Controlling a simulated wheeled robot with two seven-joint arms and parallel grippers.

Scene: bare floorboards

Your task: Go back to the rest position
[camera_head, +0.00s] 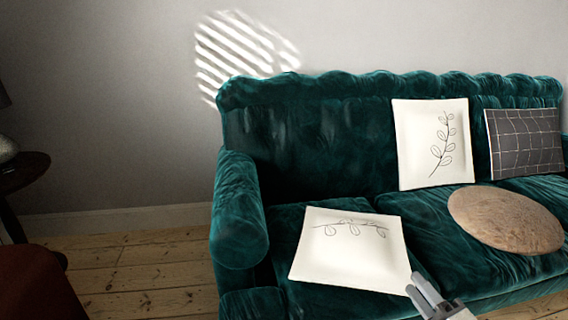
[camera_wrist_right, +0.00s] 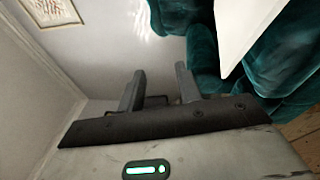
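My right gripper (camera_head: 424,290) is at the lower right of the head view, in front of the sofa's seat edge and close to the corner of a white leaf-pattern cushion. In the right wrist view its two fingers (camera_wrist_right: 158,88) stand apart with nothing between them, so it is open and empty. The white cushion (camera_head: 345,262) lies flat on the left part of the seat; a white corner also shows in the wrist view (camera_wrist_right: 240,35). From the head view I cannot tell whether gripper and cushion touch. My left gripper is not in view.
A green velvet sofa (camera_head: 300,150) stands against the wall. On it are an upright white leaf cushion (camera_head: 415,150), a dark checked cushion (camera_head: 525,160) and a round brown cushion (camera_head: 505,220). A dark side table (camera_head: 22,172) stands at left. Floorboards (camera_head: 140,270) are bare left of the sofa.

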